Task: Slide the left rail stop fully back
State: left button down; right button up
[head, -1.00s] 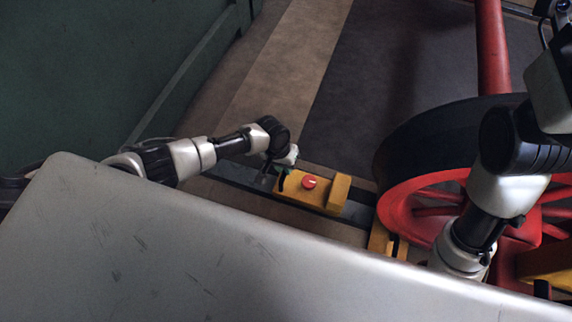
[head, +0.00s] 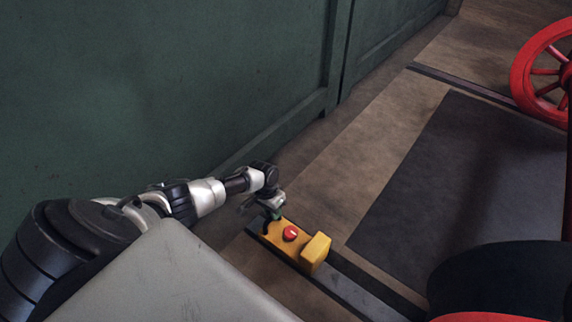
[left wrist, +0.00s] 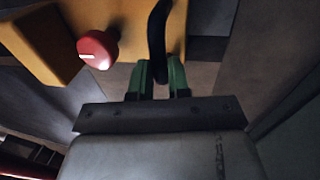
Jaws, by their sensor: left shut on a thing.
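The left rail stop (head: 316,252) is a yellow block with a red knob (head: 290,233) on top. It sits on a dark rail (head: 352,290), close to the rail's far-left end. My left gripper (head: 275,214) is at the stop's left end. In the left wrist view, its green fingers (left wrist: 160,78) are shut around a curved black handle (left wrist: 157,30) on the yellow body. The knob (left wrist: 97,48) shows left of the handle, with a pale mark on it. My right gripper is out of view.
A green wall (head: 170,90) runs along the left, behind my left arm. A red-rimmed wheel (head: 485,316) with a dark tread is at the lower right. Another red spoked wheel (head: 522,75) stands at the far right. The dark floor mat (head: 450,190) is clear.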

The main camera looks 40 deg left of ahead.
pick_arm(q)
jog(key=shift+a, duration=0.55)
jog(key=c, duration=1.1)
grip_release()
